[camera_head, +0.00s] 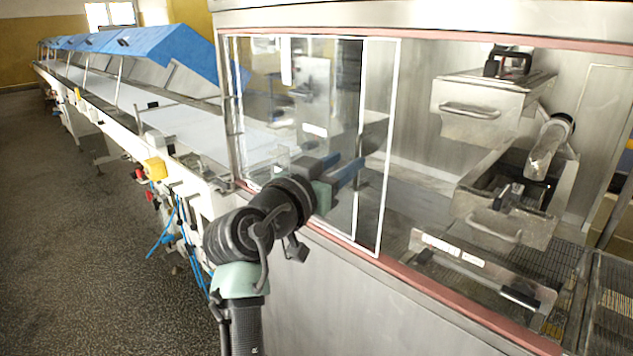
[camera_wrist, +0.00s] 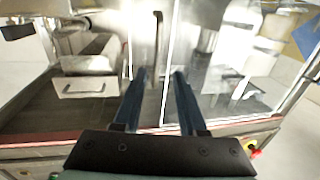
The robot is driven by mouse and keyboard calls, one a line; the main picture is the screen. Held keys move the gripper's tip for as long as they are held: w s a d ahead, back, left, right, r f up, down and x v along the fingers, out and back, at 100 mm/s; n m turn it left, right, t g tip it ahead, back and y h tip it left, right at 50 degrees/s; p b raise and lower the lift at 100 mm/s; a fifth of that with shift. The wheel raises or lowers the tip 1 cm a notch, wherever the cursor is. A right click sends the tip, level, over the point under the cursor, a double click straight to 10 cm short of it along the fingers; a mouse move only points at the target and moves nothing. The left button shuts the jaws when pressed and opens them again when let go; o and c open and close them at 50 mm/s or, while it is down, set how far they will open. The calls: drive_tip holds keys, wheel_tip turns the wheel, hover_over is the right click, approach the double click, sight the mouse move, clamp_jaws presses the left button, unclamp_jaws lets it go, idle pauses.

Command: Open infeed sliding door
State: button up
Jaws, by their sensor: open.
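The infeed sliding door (camera_head: 343,105) is a clear glass panel with pale edges at the left end of the metal enclosure. Two pale upright edges overlap near its right side. My gripper (camera_head: 350,174) is in front of the glass with its blue fingers pointing at it. In the wrist view my gripper (camera_wrist: 160,74) is open, one finger on each side of a slim grey upright handle (camera_wrist: 157,45) on the door. The handle appears between the fingertips; whether either finger touches it cannot be told. In the head view the handle is not clearly distinguishable.
A reddish rail (camera_head: 430,298) runs along the enclosure's lower opening. Metal boxes with handles (camera_head: 480,115) stand inside at the right. A long conveyor (camera_head: 190,125) with blue covers (camera_head: 170,48) extends back left. A yellow box (camera_head: 155,168) juts from its side. The floor at left is clear.

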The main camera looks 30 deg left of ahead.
drive_tip(key=s+a, duration=0.1)
drive_tip(key=s, duration=0.7)
drive_tip(key=shift+s+b, duration=0.2)
drive_tip(key=shift+b, duration=0.2)
drive_tip(key=s+d+r+t+y+p, duration=0.15)
drive_tip(key=d+r+p, duration=0.35)
drive_tip(key=r, duration=0.5)
drive_tip(key=s+d+r+t+p, duration=0.1)
drive_tip(key=d+r+t+p, duration=0.15)
drive_tip(key=d+r, duration=0.65)
drive_tip(key=s+d+r+n+t+p, duration=0.1)
drive_tip(key=s+d+r+t+p, duration=0.2)
drive_tip(key=s+r, duration=0.9)
drive_tip(key=d+r+t, duration=0.2)
drive_tip(key=d+r, duration=0.1)
drive_tip(key=d, duration=0.1)
drive_tip(key=shift+s+d+t+y+p, duration=0.15)
drive_tip(key=shift+s+t+y+p, duration=0.15)
drive_tip(key=shift+s+y, duration=0.05)
